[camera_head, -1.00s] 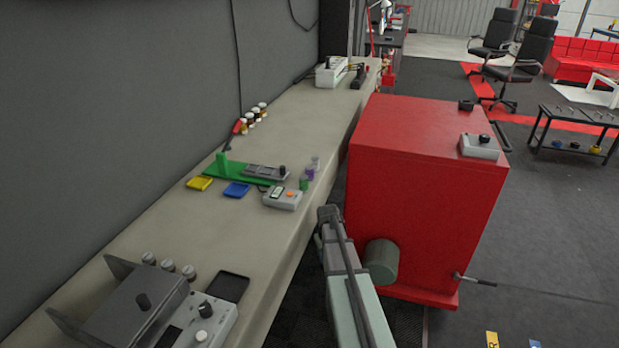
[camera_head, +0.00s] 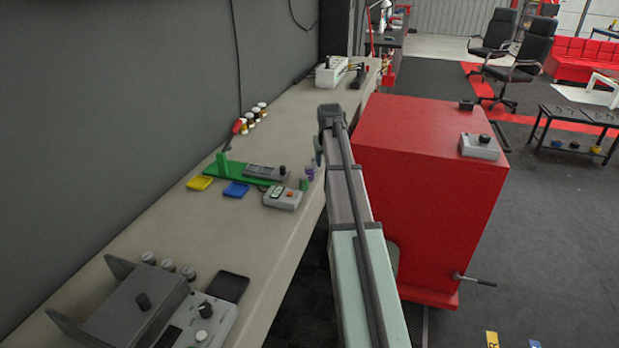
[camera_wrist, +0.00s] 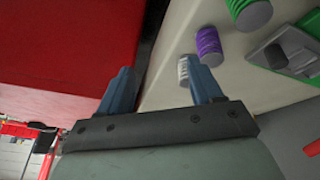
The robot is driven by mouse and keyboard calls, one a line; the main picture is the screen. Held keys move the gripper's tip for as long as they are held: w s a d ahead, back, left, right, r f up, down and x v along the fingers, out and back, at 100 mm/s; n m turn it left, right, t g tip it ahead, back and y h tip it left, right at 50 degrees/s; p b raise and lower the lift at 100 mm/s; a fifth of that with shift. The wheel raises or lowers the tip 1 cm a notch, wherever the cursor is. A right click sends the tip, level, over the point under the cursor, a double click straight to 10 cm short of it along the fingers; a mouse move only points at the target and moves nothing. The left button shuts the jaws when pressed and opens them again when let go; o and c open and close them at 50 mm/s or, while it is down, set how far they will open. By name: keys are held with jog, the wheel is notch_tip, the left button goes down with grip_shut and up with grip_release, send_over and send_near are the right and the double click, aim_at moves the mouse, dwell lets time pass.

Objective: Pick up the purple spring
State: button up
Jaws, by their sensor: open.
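The purple spring (camera_head: 310,174) stands near the right edge of the bench, between a green spring (camera_head: 303,184) and a pale grey spring. In the wrist view the purple spring (camera_wrist: 209,46) is just beyond the tip of my right finger. The green spring (camera_wrist: 250,12) is farther up and right; the grey spring (camera_wrist: 184,70) is partly hidden behind that finger. My gripper (camera_wrist: 162,78) is open, with two blue fingers apart and nothing held between them. In the head view my arm hides most of the gripper, beside the bench edge.
The red cabinet (camera_head: 430,135) stands close on the right of the bench. Left of the springs are a grey meter (camera_head: 283,197), a green stand (camera_head: 212,170), and blue (camera_head: 236,190) and yellow (camera_head: 199,183) trays. The bench front middle is clear.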

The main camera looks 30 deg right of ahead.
aim_at(310, 168)
jog(key=a+r+y, duration=0.1)
jog(key=a+r, duration=0.5)
jog(key=a, duration=0.1)
jog(key=x, duration=0.7)
jog(key=shift+w+f, duration=0.1)
jog(key=shift+w, duration=0.3)
jog(key=shift+x, duration=2.9)
jog(key=shift+d, duration=0.2)
jog(key=c, duration=1.1)
